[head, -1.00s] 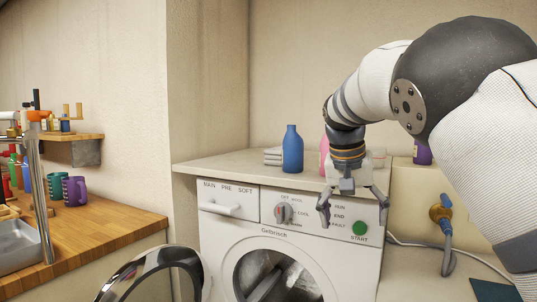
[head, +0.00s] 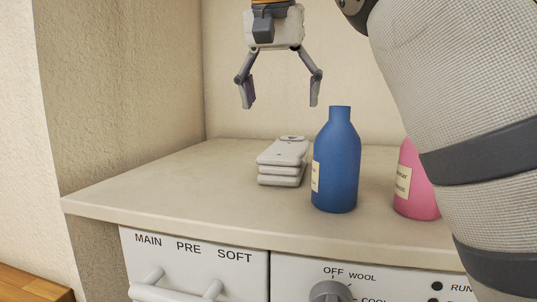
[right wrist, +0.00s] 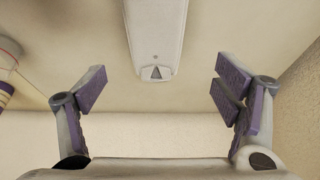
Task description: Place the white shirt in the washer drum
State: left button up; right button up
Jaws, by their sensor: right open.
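A small stack of folded off-white cloth (head: 282,162), which looks like the white shirt, lies on the counter top to the left of the blue bottle. It also shows at the top middle of the right wrist view (right wrist: 155,40). My right gripper (head: 281,95) is open and empty, above the stack and apart from it, fingers pointing down. In the right wrist view its two fingers (right wrist: 161,88) are spread wide. The washer (head: 195,262) shows only its upper front panel; its drum is out of view. My left gripper is not in view.
A blue bottle (head: 337,165) stands close to the right of the stack. A pink bottle (head: 412,185) stands further right, partly hidden by my right arm. The counter top (head: 170,185) is clear on the left, with walls behind and beside it.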

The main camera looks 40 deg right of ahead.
aim_at(286, 146)
jog(key=x, duration=0.6)
jog(key=s+x, duration=0.1)
jog(key=x, duration=0.3)
jog(key=shift+f, duration=0.2)
jog(key=shift+w+d+f, duration=0.1)
jog(key=shift+f, duration=0.15)
jog(key=c, duration=1.3)
